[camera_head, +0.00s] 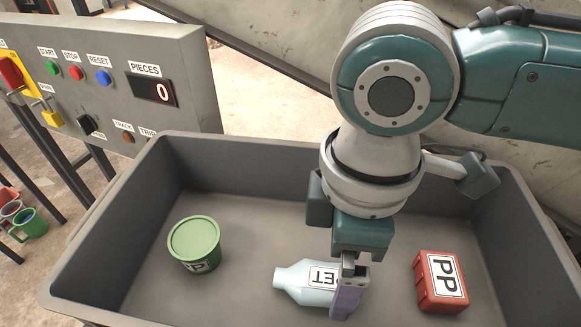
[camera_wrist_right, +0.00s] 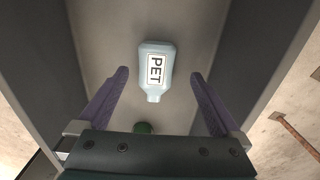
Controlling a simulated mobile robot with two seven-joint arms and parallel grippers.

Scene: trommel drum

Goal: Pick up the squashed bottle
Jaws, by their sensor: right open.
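The squashed bottle (camera_head: 301,279), pale blue with a "PET" label, lies on its side on the floor of the grey tray. My right gripper (camera_head: 347,296) is above it, and one finger hides the bottle's right part in the head view. In the right wrist view the bottle (camera_wrist_right: 155,68) is beyond the open fingers of my right gripper (camera_wrist_right: 158,78), its neck pointing toward the gripper. Nothing is between the fingertips, and the bottle looks apart from them. My left gripper does not show.
The grey tray (camera_head: 240,207) has raised walls. In it, a green tub (camera_head: 194,243) stands left of the bottle and a red "PP" box (camera_head: 440,281) lies right. A control panel (camera_head: 115,75) with a display of 0 stands behind left. Mugs (camera_head: 27,222) are at far left.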

